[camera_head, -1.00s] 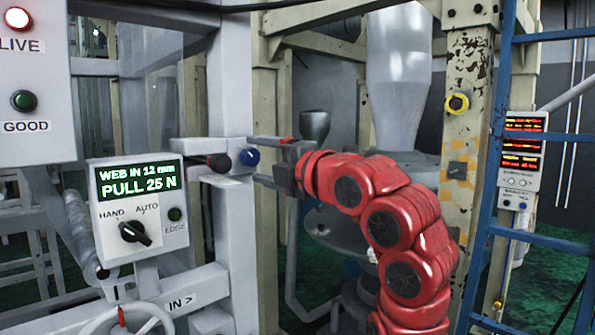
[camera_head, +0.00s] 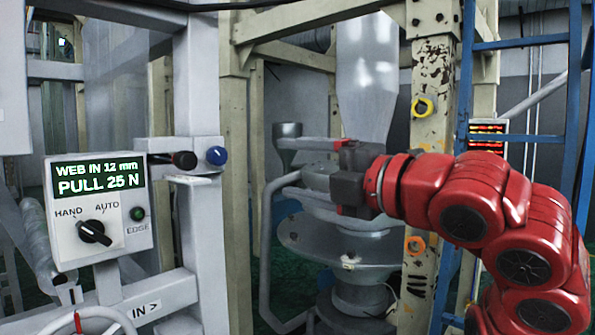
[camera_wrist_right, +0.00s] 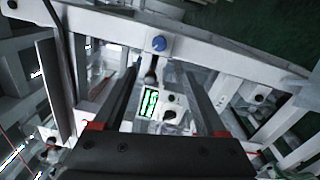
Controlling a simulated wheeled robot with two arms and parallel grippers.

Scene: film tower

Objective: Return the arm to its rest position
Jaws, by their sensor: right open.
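My right arm, red with dark joint caps, comes in from the lower right of the head view. Its right gripper (camera_head: 306,160) points left and is open and empty, in front of the grey machine behind it. It stands apart from the blue knob (camera_head: 216,155) and the black-ended lever (camera_head: 184,160) to its left. In the right wrist view the two dark fingers (camera_wrist_right: 160,95) are spread, with the blue knob (camera_wrist_right: 159,43) and the control panel (camera_wrist_right: 150,103) seen beyond, between them. My left gripper is not in view.
The control panel (camera_head: 98,207) reads "WEB IN 12 mm, PULL 25 N" and has a HAND/AUTO switch (camera_head: 94,232). A white frame post (camera_head: 197,90) stands beside it. A blue ladder (camera_head: 573,100) and a worn cream column (camera_head: 433,85) stand at the right.

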